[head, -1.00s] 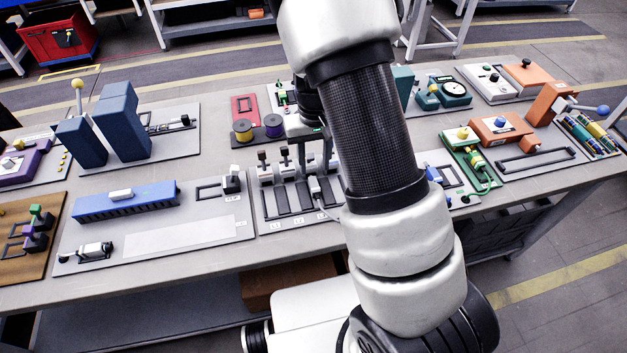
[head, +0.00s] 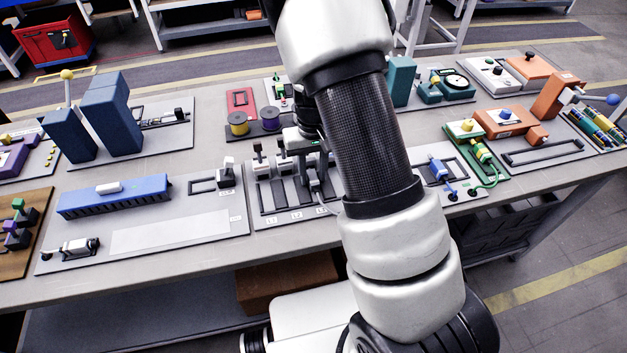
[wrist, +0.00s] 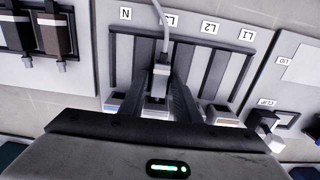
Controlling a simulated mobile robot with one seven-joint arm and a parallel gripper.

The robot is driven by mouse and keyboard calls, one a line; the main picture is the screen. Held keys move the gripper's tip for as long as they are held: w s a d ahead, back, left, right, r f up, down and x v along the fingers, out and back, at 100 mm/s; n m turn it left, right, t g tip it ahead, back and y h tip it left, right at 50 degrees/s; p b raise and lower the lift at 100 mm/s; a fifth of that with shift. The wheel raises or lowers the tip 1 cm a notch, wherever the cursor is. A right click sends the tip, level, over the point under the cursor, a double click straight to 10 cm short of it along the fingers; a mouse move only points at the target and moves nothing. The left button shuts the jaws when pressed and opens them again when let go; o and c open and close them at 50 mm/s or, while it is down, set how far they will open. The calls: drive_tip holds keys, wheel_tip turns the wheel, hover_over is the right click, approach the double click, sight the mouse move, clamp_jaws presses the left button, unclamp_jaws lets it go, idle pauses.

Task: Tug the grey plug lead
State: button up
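In the head view the plug (head: 314,184) sits in front of the row of upright connectors. My gripper (wrist: 160,82) has one dark finger on each side of the plug, very close to it. I cannot tell whether the fingers touch it. In the head view my gripper (head: 305,142) is low over the panel, its fingertips partly hidden. My arm hides the right side of the panel there.
Neighbouring connectors with blue (wrist: 114,100) and brown (wrist: 220,115) parts flank the fingers. A small clip fixture (wrist: 262,124) stands at the right. In the head view a blue ribbed block (head: 115,196) lies left, and a green-leaded board (head: 478,150) lies right.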

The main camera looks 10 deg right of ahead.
sight(313, 176)
clamp_jaws()
drive_tip(key=shift+s, duration=0.2)
drive_tip(key=shift+w, duration=0.15)
idle(0.7)
drive_tip(key=shift+o, duration=1.6)
unclamp_jaws()
drive_tip(key=shift+w, duration=0.1)
drive_tip(key=shift+r+p, duration=2.5)
drive_tip(key=shift+r, duration=1)
